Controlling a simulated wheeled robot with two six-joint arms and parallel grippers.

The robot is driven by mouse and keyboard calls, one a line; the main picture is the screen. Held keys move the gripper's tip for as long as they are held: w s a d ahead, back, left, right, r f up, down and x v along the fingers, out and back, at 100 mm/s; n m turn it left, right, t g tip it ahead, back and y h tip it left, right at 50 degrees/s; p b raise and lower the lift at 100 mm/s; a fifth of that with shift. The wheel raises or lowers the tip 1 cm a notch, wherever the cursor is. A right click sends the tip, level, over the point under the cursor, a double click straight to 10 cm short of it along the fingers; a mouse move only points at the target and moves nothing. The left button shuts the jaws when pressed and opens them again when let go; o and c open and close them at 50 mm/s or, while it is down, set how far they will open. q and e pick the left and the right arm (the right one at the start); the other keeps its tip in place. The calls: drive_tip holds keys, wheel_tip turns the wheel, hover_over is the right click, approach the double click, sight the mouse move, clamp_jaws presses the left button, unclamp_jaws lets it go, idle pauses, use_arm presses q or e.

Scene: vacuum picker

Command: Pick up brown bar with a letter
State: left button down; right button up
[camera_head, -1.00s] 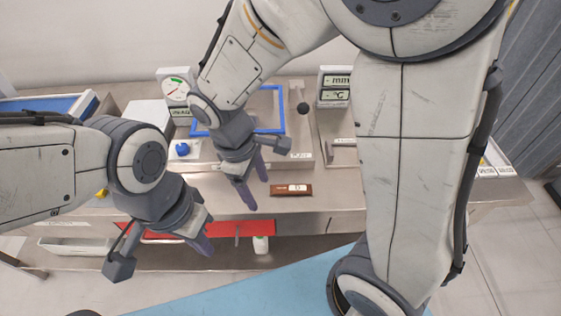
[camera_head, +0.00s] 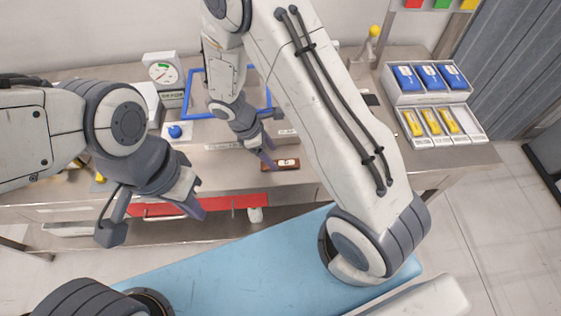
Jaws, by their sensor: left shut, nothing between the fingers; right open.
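The brown bar (camera_head: 287,165) with a pale label lies flat near the front edge of the steel bench. The letter on the label is too small to read. My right gripper (camera_head: 268,152) is open, with its fingers pointing down just left of and behind the bar. One fingertip overlaps the bar's left end in the picture; I cannot tell whether it touches. My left gripper (camera_head: 196,205) is shut and empty, in front of the bench edge and well left of the bar.
A blue-framed platform (camera_head: 205,103) and a dial gauge (camera_head: 164,72) stand behind the bar. At right are white trays with blue boxes (camera_head: 427,76) and yellow items (camera_head: 431,121). A red strip (camera_head: 232,203) runs below the bench edge.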

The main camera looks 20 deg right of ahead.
sight(280, 163)
drive_tip(key=x, duration=0.3)
drive_tip(key=shift+s+d+f, duration=0.1)
drive_tip(key=shift+d+f, duration=0.1)
clamp_jaws()
drive_tip(key=shift+r, duration=0.2)
